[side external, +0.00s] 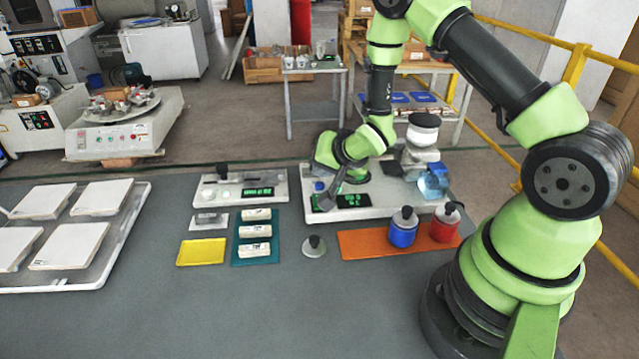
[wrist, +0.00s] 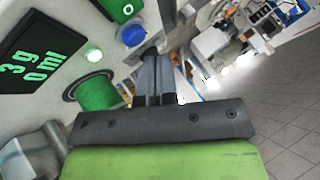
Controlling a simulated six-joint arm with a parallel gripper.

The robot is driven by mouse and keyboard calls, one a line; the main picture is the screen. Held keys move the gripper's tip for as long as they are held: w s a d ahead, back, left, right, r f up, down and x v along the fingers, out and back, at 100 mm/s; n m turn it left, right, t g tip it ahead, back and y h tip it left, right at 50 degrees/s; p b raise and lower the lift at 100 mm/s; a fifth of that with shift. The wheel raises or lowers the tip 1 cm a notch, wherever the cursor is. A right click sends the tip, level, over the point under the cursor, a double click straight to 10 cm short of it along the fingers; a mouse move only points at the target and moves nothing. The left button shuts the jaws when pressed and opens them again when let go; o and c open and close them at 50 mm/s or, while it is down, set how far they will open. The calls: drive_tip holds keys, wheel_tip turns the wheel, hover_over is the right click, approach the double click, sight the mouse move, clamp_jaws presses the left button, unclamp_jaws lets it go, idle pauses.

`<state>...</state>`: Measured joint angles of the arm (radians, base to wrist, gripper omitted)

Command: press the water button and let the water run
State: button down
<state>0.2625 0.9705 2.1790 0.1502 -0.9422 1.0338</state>
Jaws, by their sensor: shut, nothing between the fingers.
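The dispensing machine's white base (side external: 385,210) stands right of the middle in the side view, with a dark display showing green characters. The blue button (side external: 319,186) also shows in the side view. My gripper (wrist: 150,52) is shut and empty, fingertips close beside the blue button; I cannot tell whether they touch. My gripper (side external: 328,202) is over the panel's left end.
A clear bluish container (side external: 433,182) stands at the machine's right. In front, an orange mat (side external: 370,243) holds a blue bottle (side external: 403,232) and a red bottle (side external: 444,228). A scale (side external: 240,190), teal mat (side external: 257,263) and tile tray (side external: 130,245) lie left. The front table is clear.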

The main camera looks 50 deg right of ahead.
sight(322, 184)
drive_tip(key=shift+f, duration=0.15)
drive_tip(key=shift+f, duration=0.25)
drive_tip(key=shift+f, duration=0.45)
idle(0.9)
drive_tip(key=shift+r, duration=0.9)
drive_tip(key=shift+r, duration=0.1)
drive_tip(key=shift+r, duration=2.4)
